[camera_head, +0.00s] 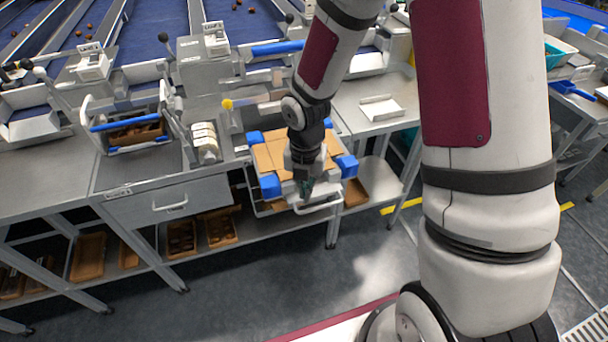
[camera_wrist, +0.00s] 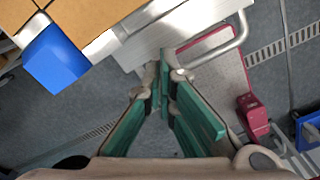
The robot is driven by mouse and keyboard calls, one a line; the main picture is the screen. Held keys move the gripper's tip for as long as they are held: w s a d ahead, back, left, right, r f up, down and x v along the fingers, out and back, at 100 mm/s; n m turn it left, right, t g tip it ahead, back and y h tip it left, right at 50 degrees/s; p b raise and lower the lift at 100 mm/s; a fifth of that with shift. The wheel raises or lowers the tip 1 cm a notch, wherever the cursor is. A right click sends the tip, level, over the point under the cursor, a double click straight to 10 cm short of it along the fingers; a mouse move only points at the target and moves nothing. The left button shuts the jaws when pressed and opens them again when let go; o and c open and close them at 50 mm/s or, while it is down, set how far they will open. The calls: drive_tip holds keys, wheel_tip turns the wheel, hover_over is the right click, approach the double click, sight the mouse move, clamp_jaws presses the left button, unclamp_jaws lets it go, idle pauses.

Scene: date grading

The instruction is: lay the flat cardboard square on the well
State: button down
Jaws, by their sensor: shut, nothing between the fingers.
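Tan cardboard (camera_head: 268,158) lies over the well, a pale metal holder with blue corner blocks (camera_head: 270,187) at the bench front. Seams divide the cardboard into panels; I cannot tell a loose square from box flaps. My gripper (camera_head: 304,194) is over the well's front edge, its wrist hiding the middle of the cardboard. In the wrist view, its green fingers (camera_wrist: 165,68) are shut and empty, beside the metal front edge and a bent handle (camera_wrist: 228,45). The cardboard (camera_wrist: 92,18) and one blue corner block (camera_wrist: 56,58) show at upper left.
A bench with a drawer (camera_head: 165,203) stands left of the well. A roll holder (camera_head: 205,142) and a blue-handled carrier (camera_head: 135,130) stand on it. Brown trays (camera_head: 88,257) sit on the shelf below. A small white tray (camera_head: 381,108) lies on the right bench. The floor in front is clear.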

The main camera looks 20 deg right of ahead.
drive_tip(key=shift+w+d+f, duration=0.15)
drive_tip(key=shift+w+d, duration=0.4)
drive_tip(key=shift+w, duration=0.35)
drive_tip(key=shift+w+d+f, duration=0.1)
drive_tip(key=shift+w+d, duration=0.45)
drive_tip(key=shift+w, duration=0.3)
drive_tip(key=shift+w+d, duration=0.45)
drive_tip(key=shift+w, duration=0.3)
drive_tip(key=shift+s+a, duration=0.1)
drive_tip(key=shift+a, duration=0.05)
